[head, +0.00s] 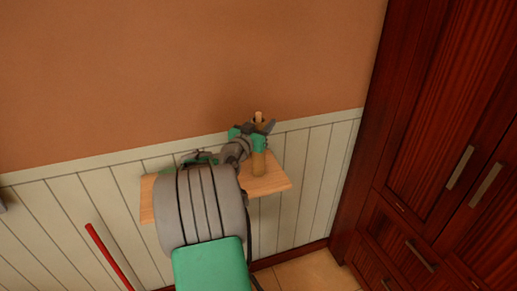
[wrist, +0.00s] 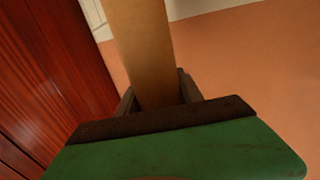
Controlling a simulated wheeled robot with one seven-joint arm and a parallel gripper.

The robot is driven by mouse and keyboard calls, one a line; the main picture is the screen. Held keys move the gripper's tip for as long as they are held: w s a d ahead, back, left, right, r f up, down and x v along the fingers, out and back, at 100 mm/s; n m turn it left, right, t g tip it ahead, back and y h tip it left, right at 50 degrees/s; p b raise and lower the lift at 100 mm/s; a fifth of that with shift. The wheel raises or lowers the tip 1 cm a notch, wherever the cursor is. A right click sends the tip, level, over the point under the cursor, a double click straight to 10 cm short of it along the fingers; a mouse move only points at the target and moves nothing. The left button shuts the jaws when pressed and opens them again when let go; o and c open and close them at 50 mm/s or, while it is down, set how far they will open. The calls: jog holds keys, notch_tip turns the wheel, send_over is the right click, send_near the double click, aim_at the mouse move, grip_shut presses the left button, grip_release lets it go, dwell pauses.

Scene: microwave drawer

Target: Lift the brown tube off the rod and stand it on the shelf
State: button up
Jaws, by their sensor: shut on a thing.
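In the head view a wooden shelf (head: 272,183) is fixed to the panelled wall. My gripper (head: 260,131) is above its right part, with a brown tube (head: 259,163) showing below the jaws, about upright. A lighter tan end (head: 259,116) sticks up above the jaws; I cannot tell whether it is the rod or the tube's top. In the wrist view the brown tube (wrist: 143,55) runs between the two dark fingers of my gripper (wrist: 158,97), which are shut on it. Whether the tube's foot touches the shelf is unclear.
My arm hides the shelf's middle. A dark red wooden cabinet (head: 440,140) with metal handles stands at the right. A red bar (head: 108,256) slants at the lower left. The orange wall (head: 180,70) above the shelf is bare.

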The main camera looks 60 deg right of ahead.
grip_shut()
jog(key=shift+r, duration=0.1)
dwell(0.3)
notch_tip(320, 180, up, 28)
jog(key=b, duration=0.2)
dwell(0.3)
